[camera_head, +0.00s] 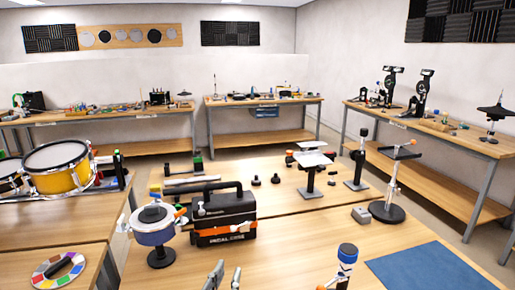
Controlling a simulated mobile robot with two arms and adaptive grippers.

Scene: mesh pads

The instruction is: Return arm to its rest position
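My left gripper (225,272) shows at the bottom edge of the head view, left of centre. Only its two grey fingers are visible, standing apart with nothing seen between them. The rest of it and its arm are cut off by the frame. It is over the near wooden table (285,250), in front of the black tool case (222,212).
A round device on a black stand (160,257) is left of the gripper. A yellow drum (62,176) is on the left table. Bare wood lies between the case and the mat.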

